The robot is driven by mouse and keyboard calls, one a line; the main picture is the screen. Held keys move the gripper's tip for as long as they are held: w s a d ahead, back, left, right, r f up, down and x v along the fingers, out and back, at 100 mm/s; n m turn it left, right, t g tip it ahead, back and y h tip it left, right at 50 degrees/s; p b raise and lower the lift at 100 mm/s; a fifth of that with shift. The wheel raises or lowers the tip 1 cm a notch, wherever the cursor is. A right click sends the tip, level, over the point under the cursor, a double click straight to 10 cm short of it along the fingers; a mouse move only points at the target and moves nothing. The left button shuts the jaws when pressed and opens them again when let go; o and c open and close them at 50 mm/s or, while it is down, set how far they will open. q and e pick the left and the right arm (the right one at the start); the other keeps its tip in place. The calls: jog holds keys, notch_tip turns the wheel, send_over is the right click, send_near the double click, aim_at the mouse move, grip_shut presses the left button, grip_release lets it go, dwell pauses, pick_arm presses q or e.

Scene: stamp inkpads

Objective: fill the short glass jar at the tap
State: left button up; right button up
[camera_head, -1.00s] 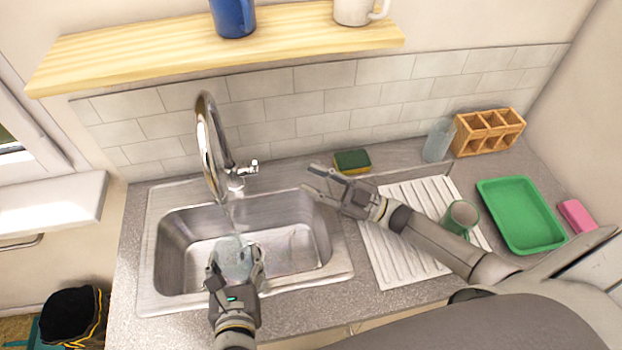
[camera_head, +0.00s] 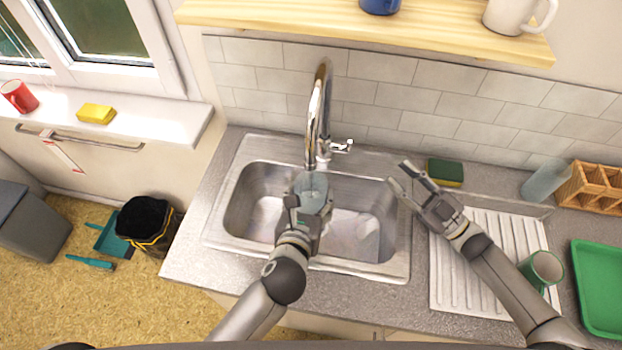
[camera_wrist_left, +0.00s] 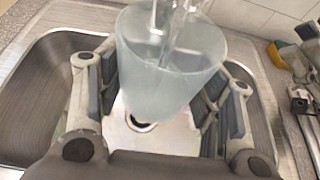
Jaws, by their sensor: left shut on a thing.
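The short glass jar (camera_head: 314,188) is clear and bluish. My left gripper (camera_head: 309,203) is shut around it and holds it over the sink (camera_head: 232,215), with its top just under the spout of the chrome tap (camera_head: 318,110). In the left wrist view the jar (camera_wrist_left: 165,85) is between my fingers, slightly tilted, and a clear stream of water (camera_wrist_left: 178,22) shows at its mouth. The water level inside is hard to make out. The tap's lever (camera_head: 343,146) is at its right side. My right gripper (camera_head: 406,180) is open and empty right of the sink.
A green and yellow sponge (camera_head: 445,172) lies behind my right gripper. A taller glass vessel (camera_head: 545,180) and a wooden compartment rack (camera_head: 594,188) stand at the back right. A green mug (camera_head: 541,270) is on the white drainer (camera_head: 450,280). A wooden shelf (camera_head: 400,30) hangs above.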

pick_arm(q)
jog(key=shift+s, duration=0.1)
dwell(0.7)
jog(key=s+a, duration=0.1)
jog(key=s, duration=0.6)
jog(key=shift+a, duration=0.25)
